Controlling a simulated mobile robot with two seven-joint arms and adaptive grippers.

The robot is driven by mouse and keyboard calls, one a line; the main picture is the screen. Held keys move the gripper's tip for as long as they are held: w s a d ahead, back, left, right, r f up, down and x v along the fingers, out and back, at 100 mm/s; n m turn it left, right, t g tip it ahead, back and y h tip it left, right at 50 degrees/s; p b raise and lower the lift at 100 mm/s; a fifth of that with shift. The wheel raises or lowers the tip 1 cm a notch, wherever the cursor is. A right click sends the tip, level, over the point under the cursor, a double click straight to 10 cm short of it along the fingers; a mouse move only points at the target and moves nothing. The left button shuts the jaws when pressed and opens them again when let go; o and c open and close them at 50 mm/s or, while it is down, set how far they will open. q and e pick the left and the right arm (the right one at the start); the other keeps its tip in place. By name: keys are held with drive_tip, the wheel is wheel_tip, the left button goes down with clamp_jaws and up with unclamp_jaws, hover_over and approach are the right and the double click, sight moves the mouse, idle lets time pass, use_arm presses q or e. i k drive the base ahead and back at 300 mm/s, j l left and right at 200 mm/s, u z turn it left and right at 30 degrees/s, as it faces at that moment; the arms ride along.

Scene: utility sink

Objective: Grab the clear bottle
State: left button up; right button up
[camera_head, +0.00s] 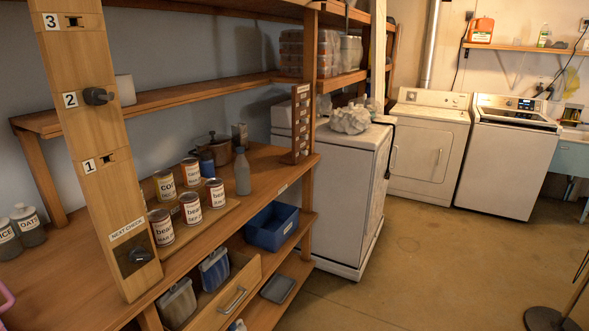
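A greyish, see-through-looking bottle (242,174) stands upright on the wooden shelf counter, to the right of the labelled cans. Its narrow neck points up, and its near side is unobstructed. Neither of my grippers shows in the head view, so their place relative to the bottle cannot be seen.
Several labelled cans (191,208) stand left of the bottle, with a brown pot (214,148) behind. A wooden post (95,150) rises at front left. A blue bin (272,227) and an open drawer (235,290) are below. The floor (420,265) at right is largely clear.

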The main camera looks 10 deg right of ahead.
sight(242, 168)
drive_tip(key=i+l+z, duration=0.25)
drive_tip(key=i, duration=0.5)
drive_tip(key=i+z, duration=0.3)
drive_tip(key=i, duration=0.45)
